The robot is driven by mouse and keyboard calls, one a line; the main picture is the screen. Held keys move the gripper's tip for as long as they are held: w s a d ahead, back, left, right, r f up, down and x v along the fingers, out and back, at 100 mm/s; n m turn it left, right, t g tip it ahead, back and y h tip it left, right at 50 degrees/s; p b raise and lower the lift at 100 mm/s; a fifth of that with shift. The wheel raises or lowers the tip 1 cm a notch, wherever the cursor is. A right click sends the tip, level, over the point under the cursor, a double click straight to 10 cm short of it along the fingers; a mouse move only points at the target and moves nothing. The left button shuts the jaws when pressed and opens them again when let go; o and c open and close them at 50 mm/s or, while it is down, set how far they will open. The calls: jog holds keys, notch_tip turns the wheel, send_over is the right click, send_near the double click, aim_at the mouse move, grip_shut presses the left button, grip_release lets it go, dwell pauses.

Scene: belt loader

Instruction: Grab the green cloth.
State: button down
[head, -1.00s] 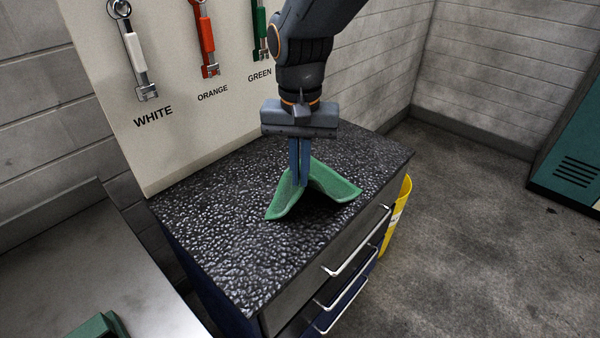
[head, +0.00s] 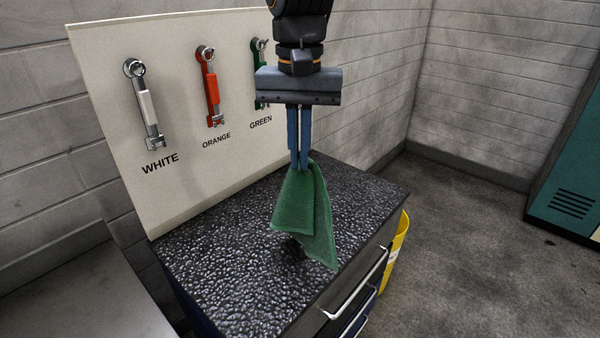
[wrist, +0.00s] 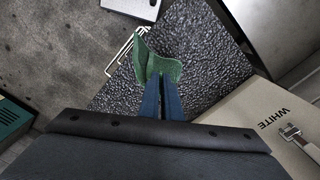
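The green cloth (head: 305,213) hangs in folds from my gripper (head: 300,167) in the head view, its lower corners spread to both sides. It hangs above the dark pebbled top of a drawer cabinet (head: 215,270), with a dark shadow below it. My gripper's two blue fingers are shut on the cloth's upper part. In the wrist view the cloth (wrist: 153,62) bunches at the tips of the fingers. I cannot tell from the frames whether its lowest corner touches the top.
A board with white (head: 148,106), orange (head: 211,88) and green (head: 257,65) wrenches stands at the back of the cabinet. A yellow bin (head: 397,250) is at the cabinet's right side. A teal locker (head: 572,190) stands far right. The floor between is clear.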

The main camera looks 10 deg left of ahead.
notch_tip(320, 180, up, 9)
dwell(0.3)
jog(key=shift+r, duration=0.1)
